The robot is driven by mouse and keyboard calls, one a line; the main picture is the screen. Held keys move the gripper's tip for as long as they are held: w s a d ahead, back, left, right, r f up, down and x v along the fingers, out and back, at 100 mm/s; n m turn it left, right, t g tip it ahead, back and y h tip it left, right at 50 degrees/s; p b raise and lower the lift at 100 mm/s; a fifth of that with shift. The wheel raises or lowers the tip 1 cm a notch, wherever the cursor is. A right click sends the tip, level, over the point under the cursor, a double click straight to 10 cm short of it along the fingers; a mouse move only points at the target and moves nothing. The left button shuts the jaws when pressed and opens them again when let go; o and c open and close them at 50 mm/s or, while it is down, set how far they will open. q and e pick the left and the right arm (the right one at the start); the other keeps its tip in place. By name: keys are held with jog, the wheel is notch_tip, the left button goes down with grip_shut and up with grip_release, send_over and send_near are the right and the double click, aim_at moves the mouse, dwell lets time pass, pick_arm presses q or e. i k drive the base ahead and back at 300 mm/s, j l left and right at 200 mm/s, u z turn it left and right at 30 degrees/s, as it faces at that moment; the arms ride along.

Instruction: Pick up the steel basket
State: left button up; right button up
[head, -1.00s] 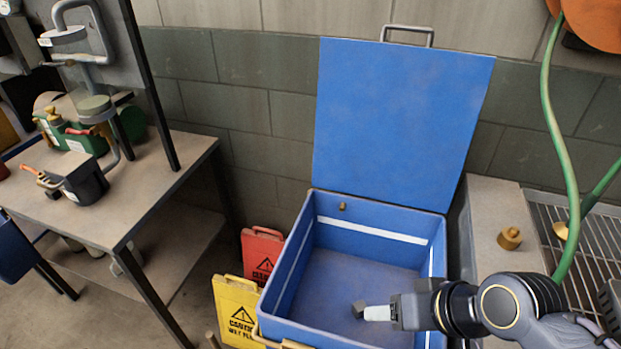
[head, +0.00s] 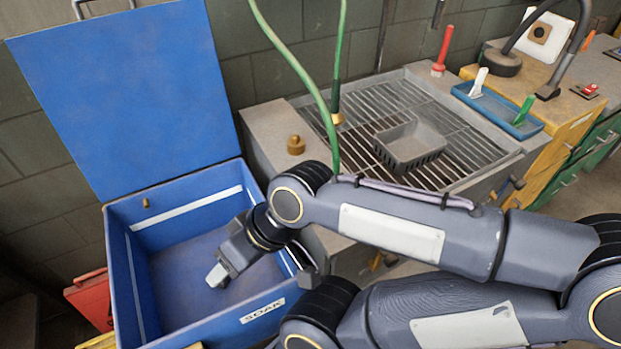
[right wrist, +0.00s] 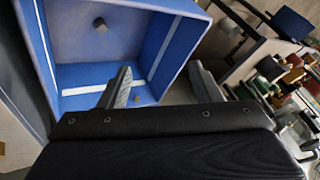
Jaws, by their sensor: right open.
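The steel basket (head: 410,143) is a small grey, open-topped tray with slotted sides. It rests on the wire grate of the sink in the head view, to the right of the green hose, and looks empty. My right gripper (head: 222,268) is over the open blue bin (head: 125,255), well to the left of the basket. In the right wrist view, my right gripper (right wrist: 160,85) has its fingers apart with nothing between them. The basket does not show in the wrist view. My left gripper is not in view.
The bin's blue lid (head: 130,95) stands open. A small grey block (right wrist: 100,25) lies in the bin. Green hoses (head: 300,70) hang left of the basket. A brass fitting (head: 296,145) sits on the sink's left ledge. A blue tray (head: 497,108) of brushes stands right of the sink.

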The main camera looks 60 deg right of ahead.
aim_at(406, 147)
jog(key=z, duration=2.75)
jog(key=i+l+u, duration=0.1)
jog(key=u, duration=0.3)
jog(key=l+u, duration=0.1)
jog(key=u, duration=0.25)
jog(key=i+l+u, duration=0.1)
jog(key=u, duration=0.3)
jog(key=l+u, duration=0.15)
jog(key=u, duration=0.25)
